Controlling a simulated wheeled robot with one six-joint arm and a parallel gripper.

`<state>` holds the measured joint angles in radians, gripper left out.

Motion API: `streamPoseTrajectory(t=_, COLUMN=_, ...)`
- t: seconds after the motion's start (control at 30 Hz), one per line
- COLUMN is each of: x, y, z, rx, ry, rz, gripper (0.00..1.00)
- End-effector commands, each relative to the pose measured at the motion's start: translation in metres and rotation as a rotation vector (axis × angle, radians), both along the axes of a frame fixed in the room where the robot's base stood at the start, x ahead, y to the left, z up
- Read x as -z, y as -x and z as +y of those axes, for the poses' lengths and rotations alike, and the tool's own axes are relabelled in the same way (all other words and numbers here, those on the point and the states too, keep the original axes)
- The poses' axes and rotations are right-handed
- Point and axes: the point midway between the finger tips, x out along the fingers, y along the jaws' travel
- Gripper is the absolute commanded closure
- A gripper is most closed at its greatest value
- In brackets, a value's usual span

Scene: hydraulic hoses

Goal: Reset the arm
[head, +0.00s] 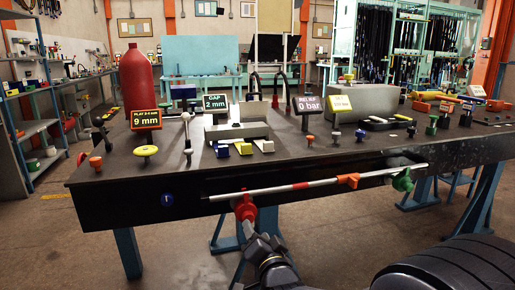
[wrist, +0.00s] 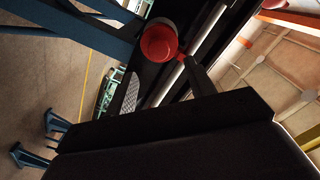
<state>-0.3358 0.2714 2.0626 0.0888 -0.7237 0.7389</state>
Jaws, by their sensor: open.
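My arm rises from the bottom of the head view, and my gripper (head: 250,228) is just in front of the bench's front edge. A red knob or valve (head: 243,207) is right at its tip, below the left part of a pale rod. In the wrist view the round red knob (wrist: 158,43) is ahead of the dark gripper parts. The gripper is open; I cannot tell whether it touches the red knob. Dark gripper parts hide much of the lower wrist view.
The rod (head: 290,188) runs along the bench front to a green knob (head: 402,181). The dark bench (head: 100,183) carries small displays, a red cylinder (head: 137,88), several coloured knobs and grey blocks. Blue legs stand under it. Open floor lies at the left.

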Motion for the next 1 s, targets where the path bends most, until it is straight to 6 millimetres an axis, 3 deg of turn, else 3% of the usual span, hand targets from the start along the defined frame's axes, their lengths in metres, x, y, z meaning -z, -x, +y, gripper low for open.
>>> streamPoseTrajectory(t=0.5, x=0.010, y=-0.086, z=0.027, rx=-0.004, ry=0.003, rz=0.006, gripper=0.48)
streamPoseTrajectory(t=1.0, x=0.002, y=-0.085, z=0.027, rx=-0.003, ry=0.388, rz=-0.100, gripper=0.48)
